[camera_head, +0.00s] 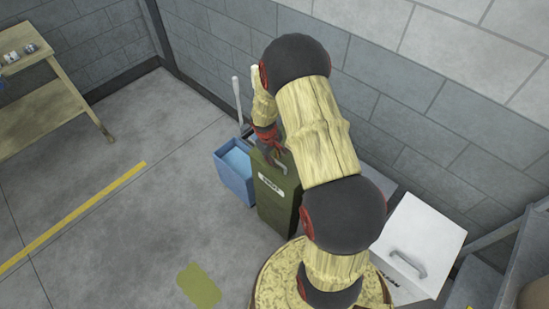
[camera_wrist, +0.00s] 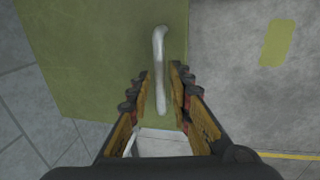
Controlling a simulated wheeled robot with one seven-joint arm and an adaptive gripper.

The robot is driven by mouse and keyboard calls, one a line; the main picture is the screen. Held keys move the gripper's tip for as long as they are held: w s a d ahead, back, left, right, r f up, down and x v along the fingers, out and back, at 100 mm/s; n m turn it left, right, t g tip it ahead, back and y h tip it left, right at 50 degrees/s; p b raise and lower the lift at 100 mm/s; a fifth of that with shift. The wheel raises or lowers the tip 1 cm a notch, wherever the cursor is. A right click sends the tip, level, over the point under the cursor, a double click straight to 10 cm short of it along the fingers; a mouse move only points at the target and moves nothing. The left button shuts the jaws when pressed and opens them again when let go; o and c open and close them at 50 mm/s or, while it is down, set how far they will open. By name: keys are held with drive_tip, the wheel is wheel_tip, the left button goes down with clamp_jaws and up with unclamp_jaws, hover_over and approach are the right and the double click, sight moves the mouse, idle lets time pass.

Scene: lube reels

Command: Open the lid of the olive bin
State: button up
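The olive bin (camera_head: 276,212) stands by the wall with a white label on its front. Its lid fills much of the wrist view (camera_wrist: 85,60) and looks shut, though my arm hides part of it in the head view. A pale metal handle (camera_wrist: 159,60) on the lid runs between the two fingers of my gripper (camera_wrist: 161,72). A small gap shows on each side of the handle, so the fingers are open around it and do not appear to grip it. In the head view my gripper (camera_head: 270,150) is at the lid's top.
A blue bucket (camera_head: 236,172) with an upright pale handle stands close left of the bin. A white lidded box (camera_head: 420,240) is to the right. A wooden table (camera_head: 45,110) is far left. The floor to the left and front is clear.

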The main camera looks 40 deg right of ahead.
clamp_jaws()
idle(0.6)
